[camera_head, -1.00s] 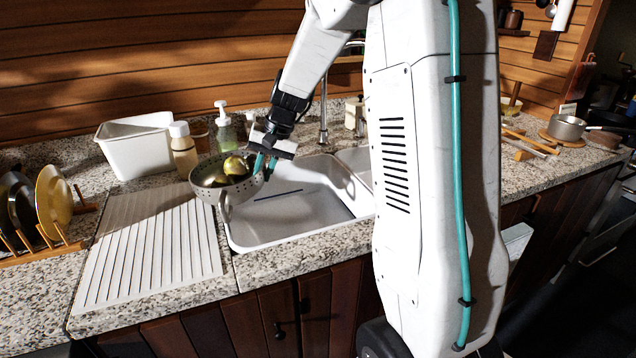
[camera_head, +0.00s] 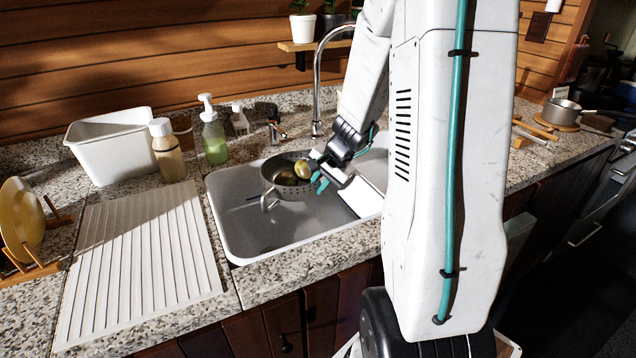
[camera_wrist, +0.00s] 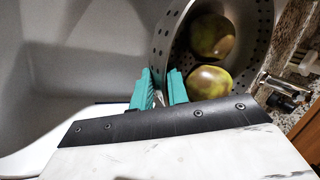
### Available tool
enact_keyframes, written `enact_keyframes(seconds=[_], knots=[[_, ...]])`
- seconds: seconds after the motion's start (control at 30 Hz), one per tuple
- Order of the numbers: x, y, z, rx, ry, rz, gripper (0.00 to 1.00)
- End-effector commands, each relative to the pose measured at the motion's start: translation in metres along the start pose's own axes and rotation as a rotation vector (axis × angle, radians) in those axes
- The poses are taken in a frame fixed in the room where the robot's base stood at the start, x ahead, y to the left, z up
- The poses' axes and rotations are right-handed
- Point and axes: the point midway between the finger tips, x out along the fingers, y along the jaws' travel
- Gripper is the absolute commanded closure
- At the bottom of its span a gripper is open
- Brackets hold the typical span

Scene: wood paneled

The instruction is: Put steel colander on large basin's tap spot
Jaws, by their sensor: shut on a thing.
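The steel colander (camera_head: 292,190) is a perforated metal bowl with a loop handle. It is over the large basin (camera_head: 245,215), whose floor is partly hidden by it. It holds round green-brown fruits, two of which show in the wrist view. My gripper (camera_head: 318,182) is shut on the colander's right side in the head view. In the wrist view the teal fingers (camera_wrist: 160,90) pinch the colander's wall (camera_wrist: 168,50). The chrome tap (camera_head: 317,90) rises behind the basin, right of the colander. I cannot tell whether the colander touches the basin.
A ribbed drainboard (camera_head: 140,262) lies left of the basin. A white tub (camera_head: 110,148), a cream bottle (camera_head: 167,150) and a green soap dispenser (camera_head: 213,135) stand behind. Plates (camera_head: 20,220) stand in a rack at far left. A pan (camera_head: 562,112) is at far right.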

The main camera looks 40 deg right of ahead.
Motion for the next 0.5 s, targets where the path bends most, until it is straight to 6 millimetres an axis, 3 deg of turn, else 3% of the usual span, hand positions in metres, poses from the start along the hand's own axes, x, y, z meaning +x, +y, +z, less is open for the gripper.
enact_keyframes(seconds=[0.23, 0.5], knots=[[-0.003, 0.003, -0.003, 0.019, 0.013, -0.003, 1.00], [0.016, 0.011, -0.002, 0.016, 0.007, -0.002, 1.00]])
